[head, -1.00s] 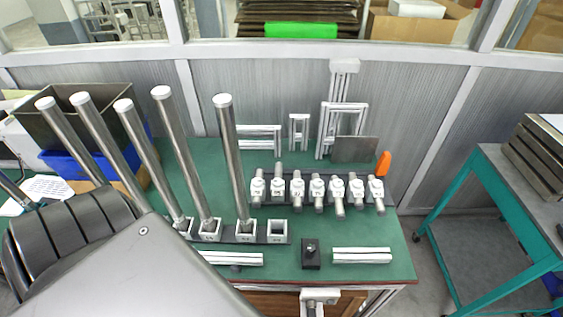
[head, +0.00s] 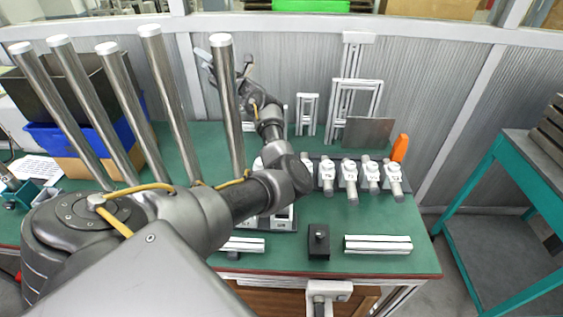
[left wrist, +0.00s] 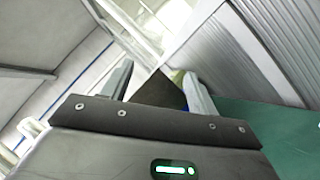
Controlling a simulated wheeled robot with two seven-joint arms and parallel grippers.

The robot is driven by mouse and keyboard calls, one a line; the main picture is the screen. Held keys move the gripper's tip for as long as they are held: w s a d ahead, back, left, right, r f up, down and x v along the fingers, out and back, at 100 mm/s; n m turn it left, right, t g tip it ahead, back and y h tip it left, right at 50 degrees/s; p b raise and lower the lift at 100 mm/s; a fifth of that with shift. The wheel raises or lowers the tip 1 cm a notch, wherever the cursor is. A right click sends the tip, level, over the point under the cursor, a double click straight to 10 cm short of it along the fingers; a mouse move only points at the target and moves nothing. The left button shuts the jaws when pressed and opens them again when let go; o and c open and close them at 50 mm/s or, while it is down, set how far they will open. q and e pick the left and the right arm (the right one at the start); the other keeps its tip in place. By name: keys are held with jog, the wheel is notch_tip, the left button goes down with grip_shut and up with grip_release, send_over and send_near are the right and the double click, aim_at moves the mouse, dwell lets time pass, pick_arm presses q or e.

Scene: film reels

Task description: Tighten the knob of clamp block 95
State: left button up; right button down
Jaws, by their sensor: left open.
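A row of white clamp blocks with grey cylindrical parts (head: 349,176) stands along a dark strip on the green table, right of centre in the head view. Their markings are too small to read, so I cannot tell which is 95. My left arm hides the row's left part. A black block with a small knob on top (head: 318,242) stands near the table's front edge. My left gripper (head: 228,62) is open and raised at the back of the table, behind a tall pole and away from the blocks. Its open fingers (left wrist: 158,88) show in the left wrist view with nothing held.
Several tall metal poles (head: 171,95) stand on the left of the green table (head: 285,262). White profiles (head: 378,244) lie near the front edge. White frames (head: 307,113), a grey plate (head: 368,132) and an orange object (head: 400,148) stand behind the clamp row. A teal cart (head: 490,173) stands at right.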

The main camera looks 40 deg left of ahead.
pick_arm(q)
jog(key=s+a+f+n+g+h+b, duration=0.2)
jog(key=s+a+f+n+g+h, duration=0.1)
jog(key=s+f+n+h, duration=0.3)
jog(key=w+d+f+n+h+b, duration=0.15)
jog(key=d+f+h+b, duration=0.35)
jog(key=f, duration=0.8)
jog(key=w+d+t+h+b, duration=0.15)
jog(key=w+d+h, duration=0.25)
jog(key=d, duration=0.4)
jog(key=w+d+r+t+h+b, duration=0.1)
jog(key=w+d+t+h, duration=0.15)
jog(key=d, duration=0.55)
jog(key=w+d+t+h+b, duration=0.15)
jog(key=w+d+h, duration=0.25)
jog(key=d, duration=0.5)
jog(key=f, duration=0.9)
jog(key=shift+a+f, duration=0.2)
jog(key=shift+f, duration=0.75)
pick_arm(e)
jog(key=s+d+f+m+g+h, duration=0.1)
jog(key=d+f+m+h, duration=0.2)
jog(key=d+f, duration=0.9)
jog(key=shift+f+m, duration=0.35)
jog(key=shift+m, duration=0.15)
